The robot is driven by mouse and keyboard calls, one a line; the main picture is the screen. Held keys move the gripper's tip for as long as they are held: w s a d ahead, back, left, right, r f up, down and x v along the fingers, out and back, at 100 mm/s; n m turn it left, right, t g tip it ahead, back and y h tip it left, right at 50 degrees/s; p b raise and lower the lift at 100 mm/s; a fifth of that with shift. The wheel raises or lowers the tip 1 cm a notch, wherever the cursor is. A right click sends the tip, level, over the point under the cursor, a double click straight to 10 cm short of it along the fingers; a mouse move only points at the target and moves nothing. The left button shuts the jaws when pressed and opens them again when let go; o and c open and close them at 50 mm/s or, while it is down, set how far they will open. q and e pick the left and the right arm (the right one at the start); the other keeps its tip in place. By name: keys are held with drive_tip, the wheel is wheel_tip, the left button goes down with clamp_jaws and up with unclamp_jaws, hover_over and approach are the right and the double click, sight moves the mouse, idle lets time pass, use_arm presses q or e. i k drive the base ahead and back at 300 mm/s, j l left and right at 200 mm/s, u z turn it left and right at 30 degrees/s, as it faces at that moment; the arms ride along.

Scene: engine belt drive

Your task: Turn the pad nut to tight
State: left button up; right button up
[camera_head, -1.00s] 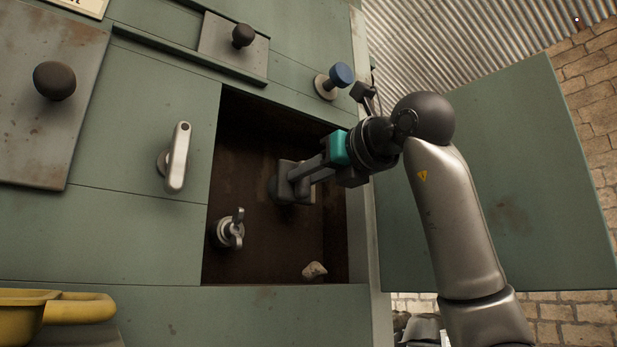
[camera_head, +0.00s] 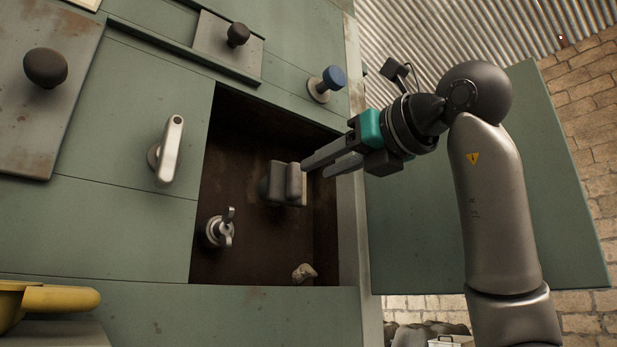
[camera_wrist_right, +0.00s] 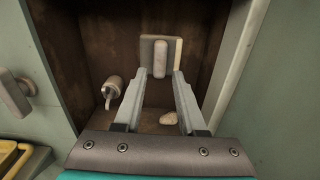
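A metal wing nut (camera_head: 220,230), which looks like the pad nut, sits on the back wall of the dark recess at its lower left. It also shows in the right wrist view (camera_wrist_right: 111,90). A grey block with a raised, rounded upright bar (camera_head: 293,183) is on the back wall above and right of it, and also in the right wrist view (camera_wrist_right: 160,59). My right gripper (camera_head: 314,171) is open and empty in front of the block, apart from it. In the right wrist view its fingers (camera_wrist_right: 158,77) point toward the block. My left gripper is not in view.
A small stone (camera_head: 304,273) lies on the recess floor. A lever handle (camera_head: 170,150) is left of the opening, a blue knob (camera_head: 333,77) above right. The open door (camera_head: 490,190) stands behind my right arm. A yellow tray (camera_head: 60,298) is at lower left.

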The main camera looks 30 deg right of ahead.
sight(221, 229)
drive_tip(key=k+l, duration=0.1)
drive_tip(key=k, duration=0.65)
drive_tip(key=k+l, duration=0.1)
drive_tip(key=k, duration=0.65)
